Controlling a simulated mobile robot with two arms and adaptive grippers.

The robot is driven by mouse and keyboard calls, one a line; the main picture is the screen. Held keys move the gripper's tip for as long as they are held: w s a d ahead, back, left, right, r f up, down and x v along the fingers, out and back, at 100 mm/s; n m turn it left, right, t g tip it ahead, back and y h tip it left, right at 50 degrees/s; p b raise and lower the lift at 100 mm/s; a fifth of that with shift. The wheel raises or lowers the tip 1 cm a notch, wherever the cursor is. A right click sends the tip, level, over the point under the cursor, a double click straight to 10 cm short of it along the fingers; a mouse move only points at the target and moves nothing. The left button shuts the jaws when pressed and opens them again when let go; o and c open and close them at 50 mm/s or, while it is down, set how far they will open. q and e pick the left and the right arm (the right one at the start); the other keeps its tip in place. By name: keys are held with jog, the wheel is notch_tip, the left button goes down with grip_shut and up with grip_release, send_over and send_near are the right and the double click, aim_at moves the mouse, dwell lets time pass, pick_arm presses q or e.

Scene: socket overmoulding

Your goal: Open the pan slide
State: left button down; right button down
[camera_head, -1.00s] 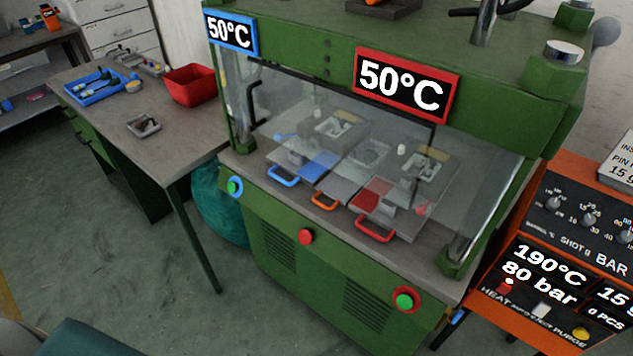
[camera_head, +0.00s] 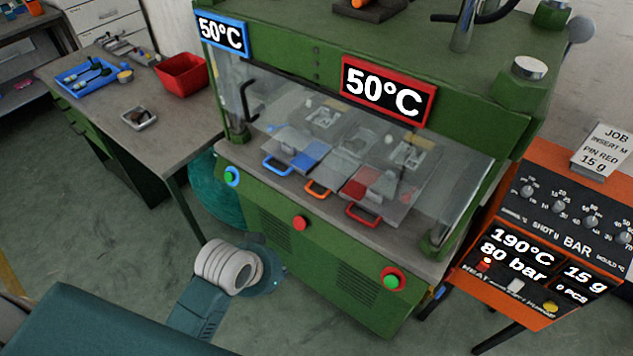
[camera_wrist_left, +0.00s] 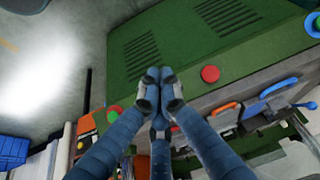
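Three slides lie on the green press's bed, behind and below a clear guard. Their handles stick out at the front: blue (camera_head: 276,168), orange (camera_head: 318,190) and red (camera_head: 362,216). The orange one is in the middle. In the left wrist view the orange handle (camera_wrist_left: 222,108) and blue handle (camera_wrist_left: 280,87) lie right of my left gripper (camera_wrist_left: 159,76). Its blue fingers come together at the tips, apparently shut and empty, in front of the press's green front panel. In the head view my left wrist shows low left of the press; its fingers are hidden. My right gripper is not seen.
The press (camera_head: 300,262) has a red button (camera_head: 300,223) below the handles and round buttons at each side. An orange injection unit (camera_head: 545,235) stands right. A workbench (camera_head: 185,120) with a red bin (camera_head: 182,76) stands left. Open floor lies before the press.

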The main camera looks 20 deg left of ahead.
pick_arm(q)
jog(key=w+a+r+t+h, duration=0.1)
jog(key=w+r+t, duration=0.15)
jog(key=w, duration=0.85)
jog(key=w+a+r+t+h, duration=0.1)
jog(key=w+r, duration=0.3)
jog(key=w, duration=0.8)
send_near(322, 186)
jog(key=shift+m, duration=0.3)
jog(key=p+x, duration=0.1)
jog(key=x, duration=0.3)
jog(key=shift+w+d+f, duration=0.15)
jog(key=shift+w+f, duration=0.05)
jog(key=shift+w, duration=0.1)
jog(key=shift+w+d+f, duration=0.1)
jog(key=shift+w+f, duration=0.15)
jog(key=shift+f, duration=0.1)
